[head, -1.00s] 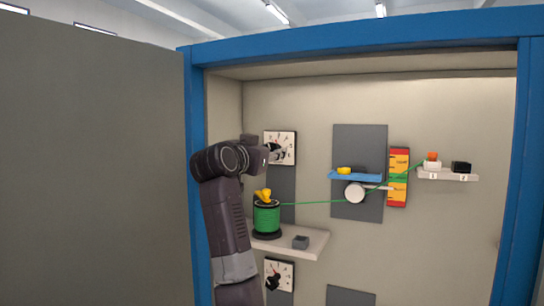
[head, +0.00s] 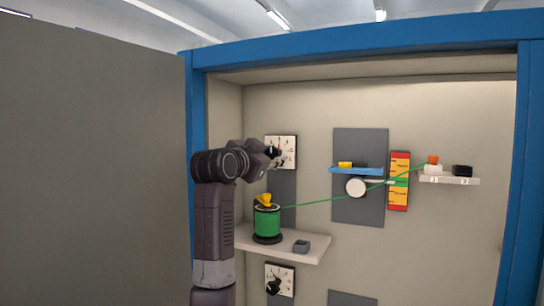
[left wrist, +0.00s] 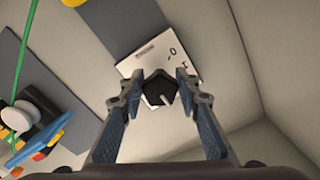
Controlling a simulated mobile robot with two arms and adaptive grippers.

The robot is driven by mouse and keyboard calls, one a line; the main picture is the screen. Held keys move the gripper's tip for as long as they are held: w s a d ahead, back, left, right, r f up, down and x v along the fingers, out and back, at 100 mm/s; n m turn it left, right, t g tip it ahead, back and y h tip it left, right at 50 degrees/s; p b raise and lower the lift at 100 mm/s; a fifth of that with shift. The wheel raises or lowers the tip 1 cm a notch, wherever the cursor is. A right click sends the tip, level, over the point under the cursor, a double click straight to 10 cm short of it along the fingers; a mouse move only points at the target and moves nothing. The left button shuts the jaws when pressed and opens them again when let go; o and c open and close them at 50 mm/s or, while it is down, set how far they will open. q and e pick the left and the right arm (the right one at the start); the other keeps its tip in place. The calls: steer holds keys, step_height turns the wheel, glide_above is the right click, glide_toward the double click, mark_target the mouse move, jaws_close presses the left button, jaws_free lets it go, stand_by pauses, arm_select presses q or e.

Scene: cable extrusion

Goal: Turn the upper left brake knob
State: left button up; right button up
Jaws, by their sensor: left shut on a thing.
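The upper left brake knob (left wrist: 159,88) is dark and many-sided, with a light pointer mark, on a white dial plate (head: 287,148). The plate also shows in the left wrist view (left wrist: 150,57). My left gripper (head: 273,153) reaches the dial from the left and covers much of the knob in the head view. In the left wrist view my left gripper (left wrist: 158,80) has a finger on each side of the knob and is shut on it. My right gripper is not in view.
A green cable spool (head: 267,222) with a yellow top stands on a shelf (head: 300,255) below the dial. The green cable runs right past a white wheel (head: 356,187) and a colour scale (head: 400,165). A lower dial (head: 285,278) sits under the shelf.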

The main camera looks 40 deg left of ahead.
arm_select(q)
steer(key=o, duration=1.1)
steer(key=shift+o, duration=0.2)
steer(key=shift+s, duration=0.1)
steer(key=v, duration=1.1)
steer(key=shift+s+d, duration=0.2)
steer(key=shift+s, duration=0.15)
steer(key=shift+f, duration=0.1)
